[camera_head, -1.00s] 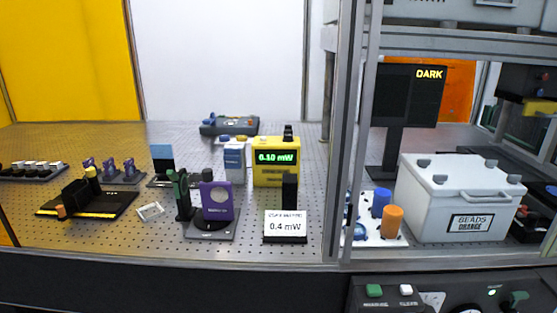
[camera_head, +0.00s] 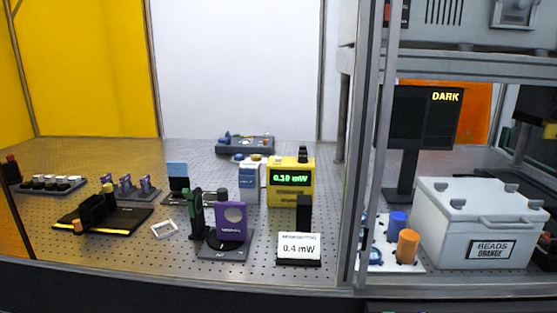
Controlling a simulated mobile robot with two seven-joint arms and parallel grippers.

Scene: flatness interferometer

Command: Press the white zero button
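I cannot make out a white button marked zero in this view. The yellow power meter (camera_head: 291,190) stands on the perforated table, its green display reading about 0.10 mW. A blue and white box (camera_head: 249,183) stands against its left side, with small blue and yellow pieces above it that are too small to identify. A white sign (camera_head: 298,247) reading 0.4 mW stands in front of the meter. Neither of my grippers is in view.
A purple mount (camera_head: 231,219) and a green post (camera_head: 196,213) stand left of the sign. A metal upright (camera_head: 368,150) divides the table from a white beads crate (camera_head: 475,225) and a dark monitor (camera_head: 424,117) reading DARK. Bare table shows at front left.

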